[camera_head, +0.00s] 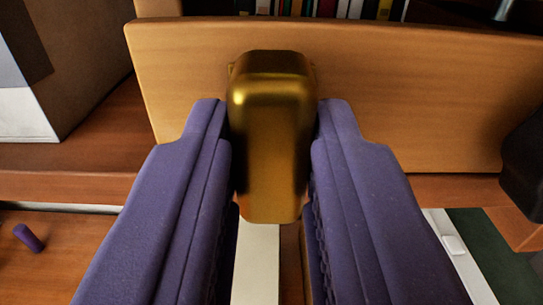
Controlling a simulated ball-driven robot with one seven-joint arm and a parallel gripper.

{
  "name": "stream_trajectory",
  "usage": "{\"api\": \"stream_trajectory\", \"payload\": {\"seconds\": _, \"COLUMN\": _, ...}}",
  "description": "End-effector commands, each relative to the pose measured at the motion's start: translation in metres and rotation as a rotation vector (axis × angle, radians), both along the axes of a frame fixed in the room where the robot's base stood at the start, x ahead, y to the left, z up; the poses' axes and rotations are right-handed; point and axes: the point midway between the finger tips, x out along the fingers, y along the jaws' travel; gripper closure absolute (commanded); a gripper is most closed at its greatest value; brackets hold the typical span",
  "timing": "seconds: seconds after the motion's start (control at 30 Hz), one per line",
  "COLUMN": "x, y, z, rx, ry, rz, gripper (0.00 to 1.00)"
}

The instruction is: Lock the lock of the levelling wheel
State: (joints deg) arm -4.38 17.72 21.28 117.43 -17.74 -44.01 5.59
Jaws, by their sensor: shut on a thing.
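A rounded brass block (270,130), likely the lock, sits in front of a wooden board (420,95) at the centre of the view. My gripper (271,150) has two purple fingers, one on each side of the block. It is shut on the block, with the fingertips against its left and right sides. The fingers hide parts of the block's sides. I cannot make out the levelling wheel.
Books (330,8) stand behind the board. A large box (70,60) stands at the left. A dark rounded object (524,165) is at the right edge. A small purple peg (28,238) is at the lower left. Wooden surface (70,270) shows below.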

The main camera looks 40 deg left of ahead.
Motion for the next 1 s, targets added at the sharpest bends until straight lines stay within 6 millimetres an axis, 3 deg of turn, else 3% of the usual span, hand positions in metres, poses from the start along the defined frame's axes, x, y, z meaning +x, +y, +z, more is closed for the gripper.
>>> {"api": "stream_trajectory", "payload": {"seconds": 0.1, "x": 0.000, "y": 0.000, "z": -0.001, "rx": -0.003, "ry": 0.000, "rz": 0.000, "gripper": 1.00}}
{"api": "stream_trajectory", "payload": {"seconds": 0.13, "x": 0.000, "y": 0.000, "z": -0.001, "rx": -0.003, "ry": 0.000, "rz": 0.000, "gripper": 0.74}}
{"api": "stream_trajectory", "payload": {"seconds": 0.23, "x": 0.000, "y": 0.000, "z": -0.001, "rx": -0.002, "ry": 0.001, "rz": 0.000, "gripper": 0.51}}
{"api": "stream_trajectory", "payload": {"seconds": 0.57, "x": -0.003, "y": -0.002, "z": 0.000, "rx": -0.001, "ry": 0.001, "rz": 0.000, "gripper": 0.51}}
{"api": "stream_trajectory", "payload": {"seconds": 1.0, "x": -0.058, "y": -0.044, "z": 0.001, "rx": -0.002, "ry": 0.001, "rz": -0.001, "gripper": 0.51}}
